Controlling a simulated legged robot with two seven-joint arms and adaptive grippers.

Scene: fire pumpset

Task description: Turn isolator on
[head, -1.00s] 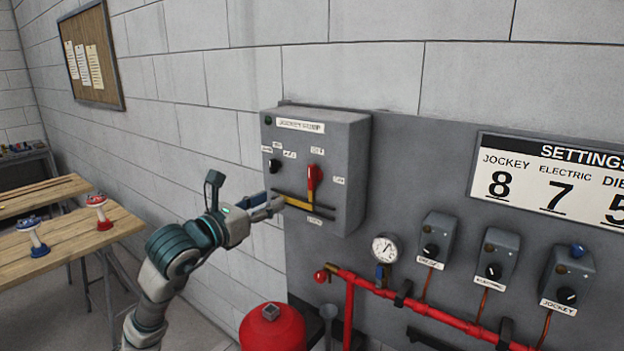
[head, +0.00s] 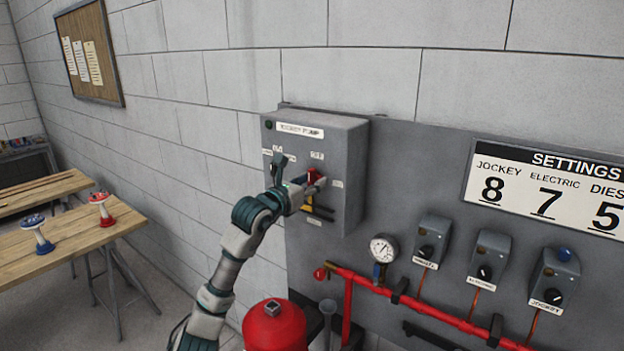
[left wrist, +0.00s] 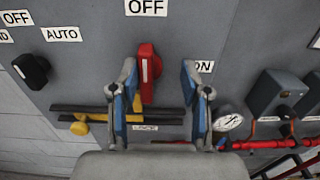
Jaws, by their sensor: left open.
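The isolator is a red handle (left wrist: 147,72) on the front of the grey jockey pump box (head: 344,180). In the left wrist view it stands upright, pointing to the OFF label (left wrist: 146,8). The ON label (left wrist: 202,67) is to its right, partly hidden by a finger. My left gripper (left wrist: 161,100) is open, with one finger on each side of the handle in that view; whether they touch it I cannot tell. In the head view my left gripper (head: 306,190) is at the box front and covers most of the red handle. My right gripper is not in view.
A black selector knob (left wrist: 32,71) is left of the handle. A horizontal black bar with a yellow end (left wrist: 79,128) lies below it. Right of the box are a gauge (head: 383,248), several small knob boxes and a red pipe (head: 440,314). A red cylinder (head: 273,328) stands below.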

